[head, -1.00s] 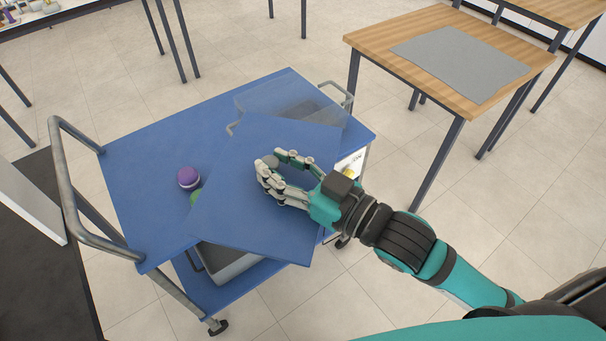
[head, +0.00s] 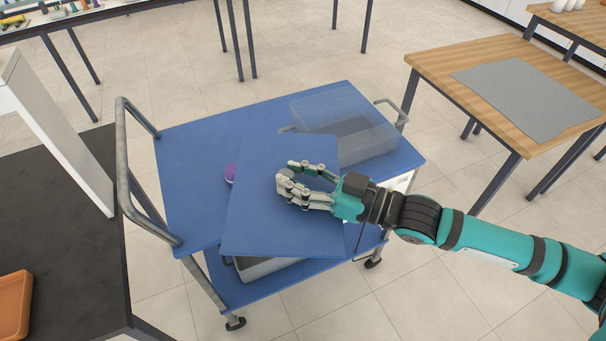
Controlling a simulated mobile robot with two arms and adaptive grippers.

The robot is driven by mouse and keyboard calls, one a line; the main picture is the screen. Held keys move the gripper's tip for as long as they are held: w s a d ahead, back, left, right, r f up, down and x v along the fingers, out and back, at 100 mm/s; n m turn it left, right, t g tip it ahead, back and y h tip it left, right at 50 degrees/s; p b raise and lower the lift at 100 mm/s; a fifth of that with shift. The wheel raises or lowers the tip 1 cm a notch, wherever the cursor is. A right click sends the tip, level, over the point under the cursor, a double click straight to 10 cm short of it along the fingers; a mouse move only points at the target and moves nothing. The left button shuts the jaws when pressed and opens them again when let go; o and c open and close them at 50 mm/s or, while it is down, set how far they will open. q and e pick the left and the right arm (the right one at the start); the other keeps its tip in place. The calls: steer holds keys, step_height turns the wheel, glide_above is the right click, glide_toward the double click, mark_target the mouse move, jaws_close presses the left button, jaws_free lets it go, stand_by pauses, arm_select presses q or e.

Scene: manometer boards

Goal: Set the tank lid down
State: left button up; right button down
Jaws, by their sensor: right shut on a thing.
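The tank lid (head: 268,222) is a flat blue rectangular panel. My right gripper (head: 288,178) is shut on it near its middle, with the fingers curled at its upper face; the part gripped is mostly hidden by the fingers. The lid overlaps the front part of the blue cart top (head: 195,150) in this view; I cannot tell whether it touches. A clear open tank (head: 375,138) stands at the back right of the cart top, partly behind the lid's far edge. My left gripper is not in view.
A purple ball (head: 230,172) shows partly at the lid's left edge. A grey bin (head: 265,268) sits on the cart's lower shelf. A wooden table with a grey mat (head: 525,95) stands right, a dark counter with an orange tray (head: 14,305) left. The cart's left top is clear.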

mark_target(313, 181)
steer(key=shift+w+f, duration=0.15)
steer(key=shift+w, duration=0.05)
steer(key=shift+s+d+n+g+y, duration=0.1)
steer(key=shift+n+g+y, duration=0.2)
steer(key=shift+n+g, duration=0.2)
steer(key=shift+d+n+g+y, duration=0.4)
steer(key=shift+d+n+g, duration=0.2)
steer(key=shift+g, duration=0.5)
steer(key=shift+s+d+n+g+y, duration=0.25)
steer(key=shift+d+n+g, duration=0.15)
steer(key=shift+n+g, duration=0.45)
steer(key=shift+s+d+n+g+y, duration=0.2)
steer(key=shift+d+n+g, duration=0.25)
steer(key=shift+g, duration=0.7)
